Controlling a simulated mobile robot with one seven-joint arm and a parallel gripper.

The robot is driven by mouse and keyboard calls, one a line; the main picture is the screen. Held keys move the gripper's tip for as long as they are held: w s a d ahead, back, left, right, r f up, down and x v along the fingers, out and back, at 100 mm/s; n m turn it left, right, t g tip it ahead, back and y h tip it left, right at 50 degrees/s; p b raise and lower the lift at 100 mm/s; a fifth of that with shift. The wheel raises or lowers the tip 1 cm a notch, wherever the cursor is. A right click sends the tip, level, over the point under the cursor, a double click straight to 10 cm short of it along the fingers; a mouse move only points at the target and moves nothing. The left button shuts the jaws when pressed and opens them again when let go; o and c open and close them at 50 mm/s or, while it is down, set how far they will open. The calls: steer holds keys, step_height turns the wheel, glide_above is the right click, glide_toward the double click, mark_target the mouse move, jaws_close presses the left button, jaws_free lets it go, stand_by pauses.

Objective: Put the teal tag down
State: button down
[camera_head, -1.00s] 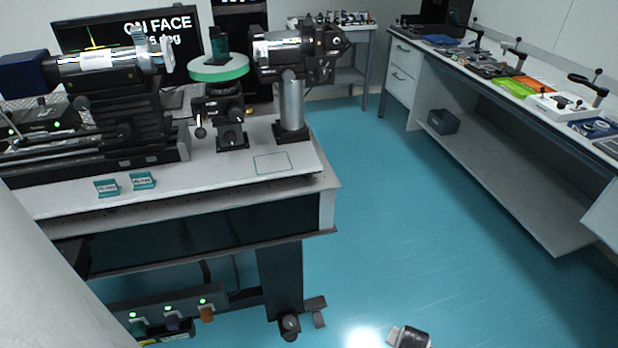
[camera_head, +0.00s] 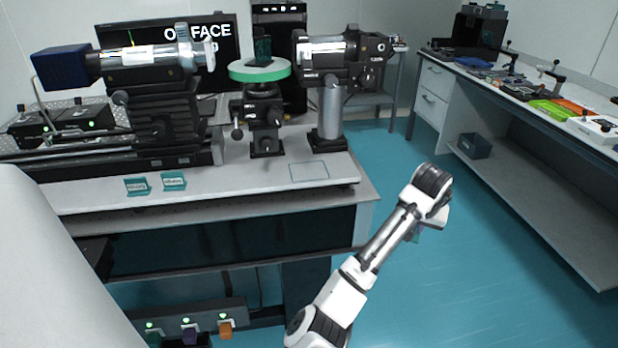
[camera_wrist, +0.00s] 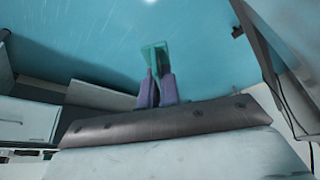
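In the wrist view my gripper (camera_wrist: 157,88) has its two purple fingers shut on a teal tag (camera_wrist: 155,54), which sticks out beyond the fingertips over blue floor. In the head view my arm reaches up in front of the bench's right end, and the gripper is mostly hidden behind my wrist.
A green-rimmed round stage (camera_head: 260,71) carries a dark upright plate between two barrel instruments, the left one (camera_head: 135,57) and the right one (camera_head: 335,48). A post (camera_head: 331,112) stands just behind the outline. A long side bench (camera_head: 520,115) runs along the right. Open floor lies between.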

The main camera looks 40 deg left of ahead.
steer(key=s+a+r+n+b, duration=0.15)
steer(key=s+r, duration=0.25)
steer(key=r, duration=0.4)
steer(key=s+a+r+y+b, duration=0.1)
steer(key=s+a+r+b, duration=0.15)
steer(key=r, duration=0.55)
steer(key=s+a+r+n+b, duration=0.1)
steer(key=s+a+r, duration=0.1)
steer(key=s+r, duration=0.35)
steer(key=p, duration=0.3)
glide_above(310, 167)
steer(key=s+d, duration=0.1)
steer(key=s, duration=0.1)
steer(key=shift+w, duration=0.15)
steer(key=shift+f, duration=2.55)
steer(key=shift+w+f, duration=0.1)
steer(key=shift+f, duration=0.05)
steer(key=c, duration=1.6)
jaws_free()
steer(key=shift+a, duration=0.1)
